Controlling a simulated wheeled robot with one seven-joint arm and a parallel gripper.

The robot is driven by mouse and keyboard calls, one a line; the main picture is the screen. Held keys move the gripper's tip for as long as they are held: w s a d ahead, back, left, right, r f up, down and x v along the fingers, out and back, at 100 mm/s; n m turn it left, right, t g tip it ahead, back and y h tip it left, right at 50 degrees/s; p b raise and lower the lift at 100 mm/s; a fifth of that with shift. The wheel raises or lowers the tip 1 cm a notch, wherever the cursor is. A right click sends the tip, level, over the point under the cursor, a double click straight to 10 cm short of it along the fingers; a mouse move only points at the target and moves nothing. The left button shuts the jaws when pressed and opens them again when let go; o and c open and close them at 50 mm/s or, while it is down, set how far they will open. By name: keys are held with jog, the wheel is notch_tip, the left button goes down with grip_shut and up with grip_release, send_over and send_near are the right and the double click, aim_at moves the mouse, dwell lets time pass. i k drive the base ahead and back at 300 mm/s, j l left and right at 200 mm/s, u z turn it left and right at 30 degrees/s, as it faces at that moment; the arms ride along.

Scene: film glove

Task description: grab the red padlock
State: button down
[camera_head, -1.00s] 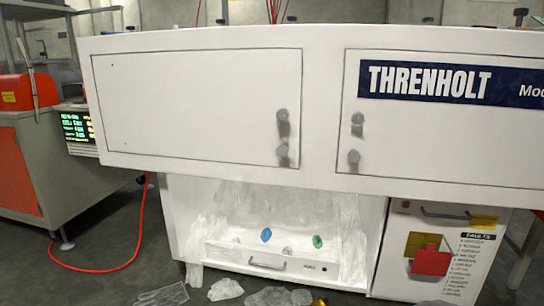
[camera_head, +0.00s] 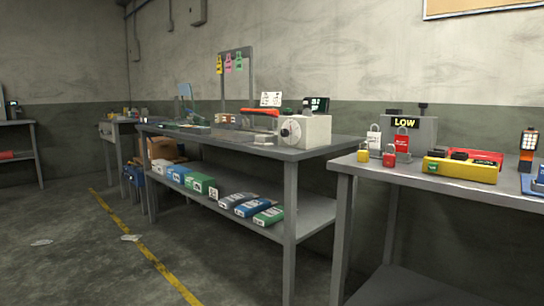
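Two red padlocks stand on the right grey table (camera_head: 458,186). The larger red padlock (camera_head: 402,144) has its shackle up and stands at the back, in front of a grey box. The smaller red padlock (camera_head: 390,158) is nearer the table's front left. A white padlock (camera_head: 373,140) is left of the larger red one, and a small yellow padlock (camera_head: 363,154) is at the table's left end. They stand close together. My gripper is not in view.
A grey box with a "LOW" display (camera_head: 420,126) is behind the padlocks. A yellow and black case (camera_head: 460,168) lies right of them. A workbench (camera_head: 320,147) with a white dial device (camera_head: 305,131) stands to the left. Open floor lies at the lower left.

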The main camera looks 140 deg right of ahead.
aim_at(389, 160)
jog(key=z, duration=2.75)
jog(key=k+z, duration=0.1)
jog(key=z, duration=2.7)
jog(key=k+l, duration=0.05)
jog(key=l, duration=0.05)
